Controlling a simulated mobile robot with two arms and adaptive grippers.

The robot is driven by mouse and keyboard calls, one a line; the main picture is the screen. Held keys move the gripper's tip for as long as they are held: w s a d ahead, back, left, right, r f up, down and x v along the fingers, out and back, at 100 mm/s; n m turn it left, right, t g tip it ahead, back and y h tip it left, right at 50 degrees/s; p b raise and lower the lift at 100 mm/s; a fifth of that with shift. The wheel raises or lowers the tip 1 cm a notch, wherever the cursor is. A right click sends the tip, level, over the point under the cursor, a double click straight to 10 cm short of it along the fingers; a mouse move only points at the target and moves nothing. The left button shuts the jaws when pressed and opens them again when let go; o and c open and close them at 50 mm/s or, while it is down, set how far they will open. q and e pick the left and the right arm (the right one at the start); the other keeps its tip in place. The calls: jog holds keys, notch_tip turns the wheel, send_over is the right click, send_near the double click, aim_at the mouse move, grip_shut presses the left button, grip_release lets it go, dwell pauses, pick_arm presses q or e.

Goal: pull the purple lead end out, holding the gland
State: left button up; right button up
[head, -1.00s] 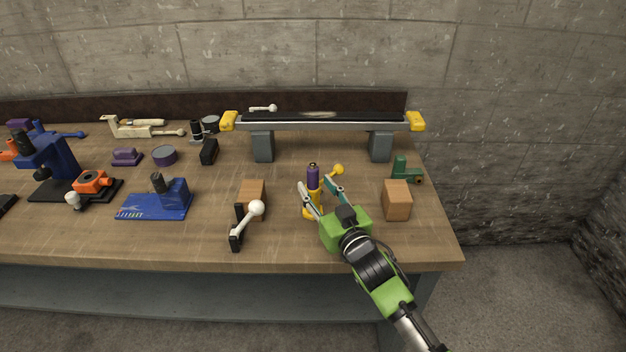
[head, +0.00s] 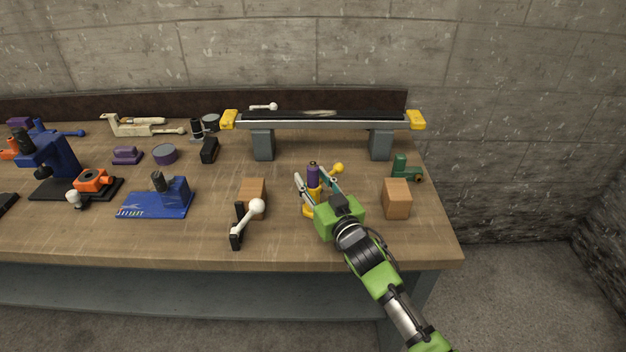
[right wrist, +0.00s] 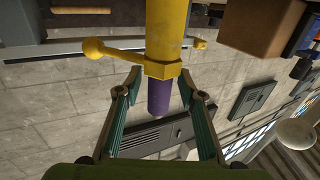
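The purple lead end (head: 313,173) stands upright at the top of the yellow gland (head: 308,211), which has a yellow ball-ended lever (head: 338,168). My right gripper (head: 315,177) is open, with its fingers to either side of the purple end. In the right wrist view, the purple end (right wrist: 160,98) lies between the spread fingers (right wrist: 167,85), with a gap on both sides. The yellow gland (right wrist: 166,35) shows there above it with the collar and lever. My left gripper is not in view.
Wooden blocks stand left (head: 253,190) and right (head: 397,199) of the gland. A white-balled lever on a black base (head: 237,236) is in front left. A raised rail with yellow ends (head: 320,122) stands behind. A green part (head: 402,170) sits at the right.

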dwell(0.3)
jog(key=v, duration=1.2)
jog(key=shift+s+f, duration=0.1)
